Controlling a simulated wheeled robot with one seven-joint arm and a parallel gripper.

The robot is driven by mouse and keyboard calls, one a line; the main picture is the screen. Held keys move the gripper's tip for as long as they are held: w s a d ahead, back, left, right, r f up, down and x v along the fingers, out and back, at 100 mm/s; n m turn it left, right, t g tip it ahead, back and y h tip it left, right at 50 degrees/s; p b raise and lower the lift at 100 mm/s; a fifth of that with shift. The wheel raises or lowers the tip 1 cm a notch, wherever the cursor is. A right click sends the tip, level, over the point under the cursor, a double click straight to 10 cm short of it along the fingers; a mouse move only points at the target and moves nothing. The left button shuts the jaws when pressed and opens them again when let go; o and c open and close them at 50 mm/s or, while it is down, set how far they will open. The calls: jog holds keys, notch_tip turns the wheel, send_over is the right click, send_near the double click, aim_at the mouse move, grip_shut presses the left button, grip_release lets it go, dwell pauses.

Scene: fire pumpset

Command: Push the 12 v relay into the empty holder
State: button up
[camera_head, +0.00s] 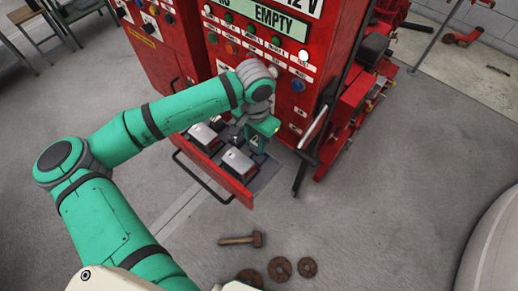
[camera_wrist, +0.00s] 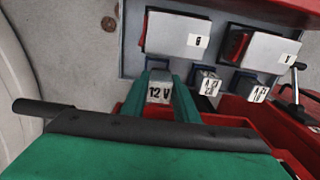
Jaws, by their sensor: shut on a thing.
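The 12 V relay (camera_wrist: 160,91) is a small pale block with "12 V" on its face, seen in the wrist view between the green fingers of my gripper (camera_wrist: 164,95). My gripper is shut on it, at the edge of the grey panel (camera_wrist: 131,58). In the head view my gripper (camera_head: 258,138) is over the right part of the open red drawer. Two similar relays, a middle one (camera_wrist: 207,84) and a right one (camera_wrist: 252,87), sit along the same panel edge.
Two white-covered boxes with red switches, one (camera_wrist: 186,36) and another (camera_wrist: 266,53), stand on the panel. The red cabinet (camera_head: 290,85) rises behind the drawer. A hammer (camera_head: 240,239) and rusty discs (camera_head: 280,268) lie on the otherwise open floor in front.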

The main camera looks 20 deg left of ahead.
jog(key=shift+w+d+f, duration=0.1)
jog(key=shift+d+f, duration=0.25)
jog(key=shift+f, duration=0.1)
jog(key=shift+d+f, duration=0.1)
jog(key=shift+f, duration=1.6)
grip_shut()
jog(key=o, duration=1.1)
grip_release()
